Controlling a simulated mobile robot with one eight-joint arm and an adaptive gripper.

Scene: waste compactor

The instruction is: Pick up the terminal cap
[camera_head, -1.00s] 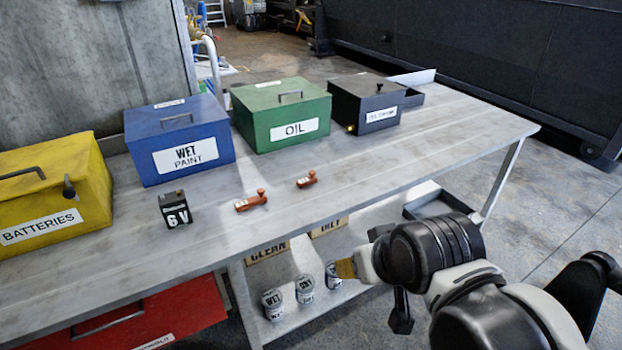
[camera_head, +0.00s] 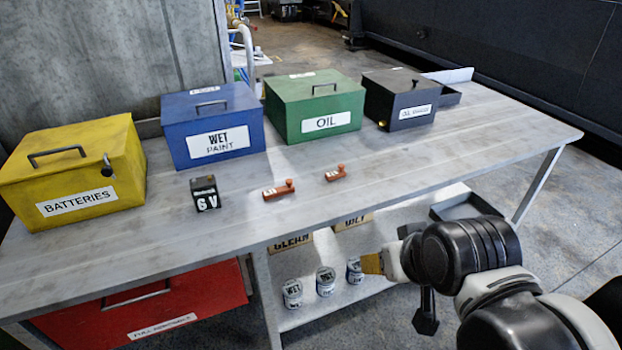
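Two small orange-red pieces lie on the grey workbench, each with an upright knob at its right end and a pale label. The nearer left piece (camera_head: 279,191) and the right piece (camera_head: 336,174) look alike; I cannot tell which is the terminal cap. A small black battery marked 6V (camera_head: 205,194) stands left of them. My arm is at the lower right, beyond the bench's front edge and apart from both pieces. The dark end part (camera_head: 426,312) hanging there seems to be my gripper; its fingers cannot be made out.
Yellow BATTERIES (camera_head: 75,175), blue WET PAINT (camera_head: 212,125), green OIL (camera_head: 315,105) and black (camera_head: 399,98) boxes line the bench's back. A red box (camera_head: 150,305) and several small cans, including one (camera_head: 325,281), are below. The bench (camera_head: 400,170) is clear right of the pieces.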

